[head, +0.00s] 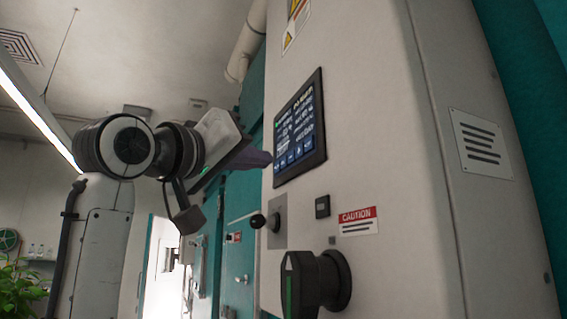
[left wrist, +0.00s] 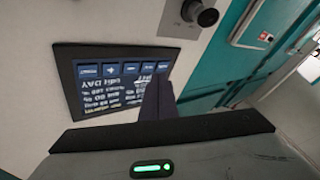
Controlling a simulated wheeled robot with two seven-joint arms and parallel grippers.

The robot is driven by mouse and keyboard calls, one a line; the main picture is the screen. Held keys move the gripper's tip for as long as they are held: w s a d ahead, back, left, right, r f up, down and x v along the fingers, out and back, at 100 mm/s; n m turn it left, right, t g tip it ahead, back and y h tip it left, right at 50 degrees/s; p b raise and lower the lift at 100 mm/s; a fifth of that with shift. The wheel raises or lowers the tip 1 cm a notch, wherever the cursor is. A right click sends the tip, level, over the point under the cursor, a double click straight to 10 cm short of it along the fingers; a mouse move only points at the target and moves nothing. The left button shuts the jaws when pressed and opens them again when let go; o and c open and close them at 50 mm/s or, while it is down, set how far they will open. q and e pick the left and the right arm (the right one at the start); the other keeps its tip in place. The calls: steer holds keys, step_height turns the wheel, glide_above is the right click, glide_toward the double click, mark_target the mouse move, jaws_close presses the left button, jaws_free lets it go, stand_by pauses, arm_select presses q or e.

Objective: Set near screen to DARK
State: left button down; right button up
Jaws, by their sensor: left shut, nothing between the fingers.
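The near screen (head: 299,128) is a dark-framed touch panel on the pale cabinet front. It shows lines of white text and a row of blue buttons along its bottom edge. In the left wrist view the screen (left wrist: 112,82) appears upside down, with the button row at the top; the labels are too small to read surely. My left gripper (head: 268,158) is shut and empty, its fingertips just left of the screen's lower part. In the left wrist view its fingertips (left wrist: 158,88) cover part of the screen near the right-hand buttons. I cannot tell whether they touch it.
Below the screen are a small black-knobbed lever (head: 258,221), a small black square fitting (head: 322,206), a caution label (head: 358,220) and a large black rotary handle (head: 312,283) that sticks out. Teal doors (head: 238,258) stand beyond. A plant (head: 20,285) is at lower left.

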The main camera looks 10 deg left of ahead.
arm_select(q)
steer(key=s+a, duration=0.1)
steer(key=a, duration=0.1)
steer(key=s+a+b, duration=0.1)
steer(key=a, duration=0.1)
steer(key=shift+s, duration=0.3)
stand_by(2.1)
steer(key=s+a+r+t+y, duration=0.1)
steer(key=s+a+r+t, duration=0.1)
steer(key=a+r+t, duration=0.1)
step_height(320, 180, down, 4)
steer(key=m+h, duration=0.4)
steer(key=m, duration=0.1)
steer(key=shift+d+m, duration=0.1)
steer(key=shift+m, duration=0.3)
steer(key=shift+r, duration=0.1)
steer(key=w+d, duration=0.4)
steer(key=d, duration=0.3)
steer(key=shift+w, duration=0.4)
